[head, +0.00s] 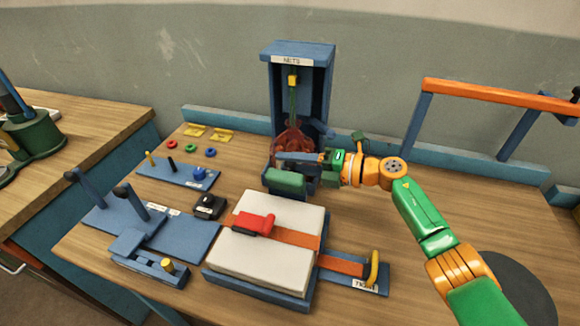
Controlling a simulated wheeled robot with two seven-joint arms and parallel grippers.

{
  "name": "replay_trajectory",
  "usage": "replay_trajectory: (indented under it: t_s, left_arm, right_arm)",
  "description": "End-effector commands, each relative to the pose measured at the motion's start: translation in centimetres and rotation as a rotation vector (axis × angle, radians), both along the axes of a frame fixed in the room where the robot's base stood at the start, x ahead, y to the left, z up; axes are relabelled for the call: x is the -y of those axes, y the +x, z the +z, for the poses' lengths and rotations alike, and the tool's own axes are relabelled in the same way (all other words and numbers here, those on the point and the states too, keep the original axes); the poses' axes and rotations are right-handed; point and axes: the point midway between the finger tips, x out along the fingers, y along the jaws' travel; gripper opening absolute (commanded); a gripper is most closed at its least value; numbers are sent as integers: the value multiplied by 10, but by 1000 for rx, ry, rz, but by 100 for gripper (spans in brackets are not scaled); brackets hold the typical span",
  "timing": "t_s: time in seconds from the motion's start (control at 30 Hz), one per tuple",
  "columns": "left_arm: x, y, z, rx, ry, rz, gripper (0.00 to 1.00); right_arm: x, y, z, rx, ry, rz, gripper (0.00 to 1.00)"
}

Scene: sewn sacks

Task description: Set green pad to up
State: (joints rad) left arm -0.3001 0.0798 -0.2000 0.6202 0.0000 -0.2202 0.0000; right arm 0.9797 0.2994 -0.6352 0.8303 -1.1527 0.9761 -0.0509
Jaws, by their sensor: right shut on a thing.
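The green pad (286,181) is a small block low on the front of the blue dispenser (326,95). It sits below a reddish see-through bowl (292,142). My right gripper (308,158) comes in from the right, its fingers in front of the bowl and at the upper edge of the pad. It is shut, it appears on the green pad, though the exact contact is too small to see clearly. My left gripper is not in view.
A white padded block with an orange strap and red buckle (252,225) lies in front. An orange-topped blue frame (495,95) stands right. A dark disc (515,285) lies front right.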

Motion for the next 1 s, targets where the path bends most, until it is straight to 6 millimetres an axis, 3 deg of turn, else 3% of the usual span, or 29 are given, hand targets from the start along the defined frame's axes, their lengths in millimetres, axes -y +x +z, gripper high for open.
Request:
replay_trajectory:
  t_s: [0.8, 0.83, 0.9, 1.0]
  left_arm:
    - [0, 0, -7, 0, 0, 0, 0]
    - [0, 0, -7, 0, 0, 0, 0]
    - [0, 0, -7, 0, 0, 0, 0]
    - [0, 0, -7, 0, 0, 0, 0]
  right_arm:
    - [0, 2, -3, -98, 32, 1, 0]
    - [0, 2, -3, -98, 32, 1, 44]
    - [0, 2, -3, -98, 32, 1, 62]
    - [0, 2, -3, -97, 31, 1, 65]
